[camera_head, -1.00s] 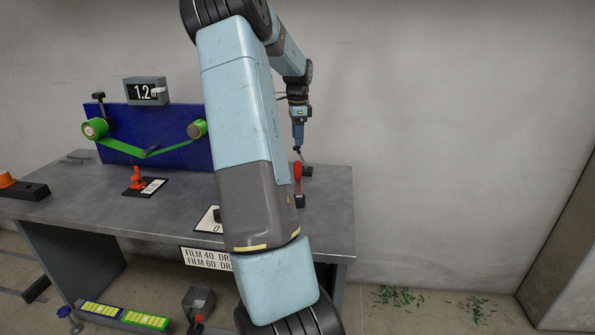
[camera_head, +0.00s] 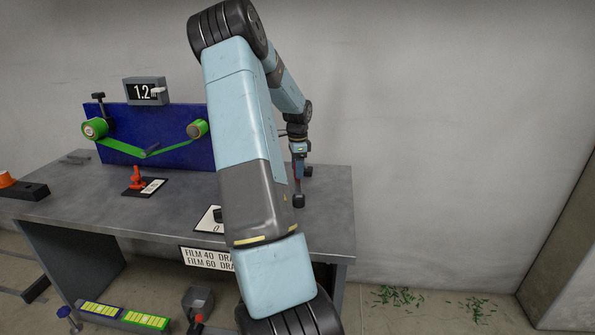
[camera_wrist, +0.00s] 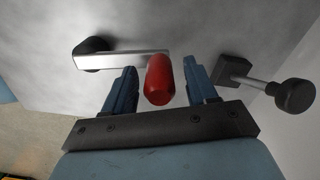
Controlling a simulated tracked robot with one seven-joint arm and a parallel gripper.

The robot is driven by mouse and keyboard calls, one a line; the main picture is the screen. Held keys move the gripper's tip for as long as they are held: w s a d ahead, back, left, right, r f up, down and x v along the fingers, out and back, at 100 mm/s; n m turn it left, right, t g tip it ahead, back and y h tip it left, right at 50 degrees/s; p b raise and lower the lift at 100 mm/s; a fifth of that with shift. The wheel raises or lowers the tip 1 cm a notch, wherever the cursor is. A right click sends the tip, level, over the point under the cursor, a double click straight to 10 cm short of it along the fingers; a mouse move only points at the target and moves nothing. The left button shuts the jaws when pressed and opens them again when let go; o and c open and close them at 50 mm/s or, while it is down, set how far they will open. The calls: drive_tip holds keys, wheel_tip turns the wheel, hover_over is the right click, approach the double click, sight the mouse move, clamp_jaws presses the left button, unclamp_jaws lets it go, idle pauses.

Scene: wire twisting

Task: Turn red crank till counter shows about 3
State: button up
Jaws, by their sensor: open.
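The red crank handle (camera_wrist: 159,80) stands between the two fingers of my gripper (camera_wrist: 161,86) in the wrist view. The fingers are open, one on each side, with a gap to the handle. A pale metal crank arm (camera_wrist: 125,62) runs from the handle to a dark round hub (camera_wrist: 92,46). In the head view my gripper (camera_head: 298,174) is low over the right end of the bench and mostly hides the red handle. The counter (camera_head: 146,92) on the blue panel reads 1.2.
A dark knob on a rod (camera_wrist: 295,95) stands right of the gripper in the wrist view. The blue panel (camera_head: 172,150) carries green film on rollers. A small red lever (camera_head: 137,178) stands on the grey bench (camera_head: 325,215). My arm hides the bench's middle.

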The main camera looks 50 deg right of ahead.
drive_tip(key=shift+f, duration=0.55)
drive_tip(key=shift+c, duration=0.4)
clamp_jaws()
